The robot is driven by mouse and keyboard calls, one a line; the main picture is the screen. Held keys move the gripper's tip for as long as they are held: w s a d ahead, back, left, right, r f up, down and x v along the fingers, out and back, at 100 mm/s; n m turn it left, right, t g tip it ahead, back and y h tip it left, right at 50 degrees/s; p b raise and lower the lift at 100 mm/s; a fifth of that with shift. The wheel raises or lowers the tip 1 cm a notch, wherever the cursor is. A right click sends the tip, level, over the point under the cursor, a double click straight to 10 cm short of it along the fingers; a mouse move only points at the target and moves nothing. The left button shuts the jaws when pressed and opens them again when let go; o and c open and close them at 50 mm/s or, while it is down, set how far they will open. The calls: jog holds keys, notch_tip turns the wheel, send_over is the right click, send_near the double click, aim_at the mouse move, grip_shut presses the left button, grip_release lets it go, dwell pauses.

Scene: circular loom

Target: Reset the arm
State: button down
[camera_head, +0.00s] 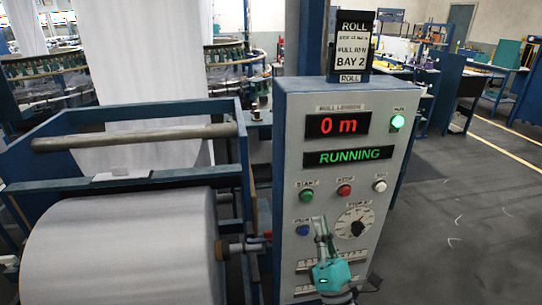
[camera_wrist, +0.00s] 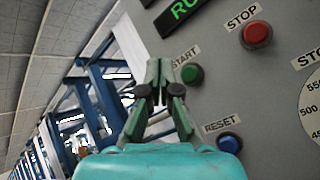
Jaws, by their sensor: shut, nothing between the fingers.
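My gripper (camera_head: 319,222) is in front of the lower part of the grey control panel (camera_head: 291,140), with its teal body below and its fingers pointing up. In the wrist view my gripper (camera_wrist: 159,68) has its fingers together with nothing between them. The fingertips appear beside the green START button (camera_wrist: 192,73), and the blue RESET button (camera_wrist: 229,142) is to their lower right. The red STOP button (camera_wrist: 257,34) is at the upper right. Contact with the panel cannot be told. My gripper hides part of the panel below the dial (camera_head: 353,223).
The panel display (camera_head: 338,124) reads "0 m" and the status display (camera_head: 348,156) reads "RUNNING". A large white fabric roll (camera_head: 120,250) in a blue frame stands to the left. Open floor (camera_head: 470,210) lies to the right.

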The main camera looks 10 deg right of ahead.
jog(key=s+f+m+g+h, duration=0.2)
jog(key=s+f+m+g, duration=0.3)
jog(key=s+f+m, duration=1.1)
jog(key=s+f+m+g, duration=0.2)
jog(key=s+m, duration=0.4)
jog(key=s, duration=0.6)
jog(key=s+f+m+g, duration=0.3)
jog(key=s+m+g, duration=0.2)
jog(key=s, duration=0.8)
jog(key=m, duration=0.2)
jog(key=shift+m+h, duration=0.3)
jog(key=shift+h, duration=0.1)
jog(key=shift+a, duration=0.1)
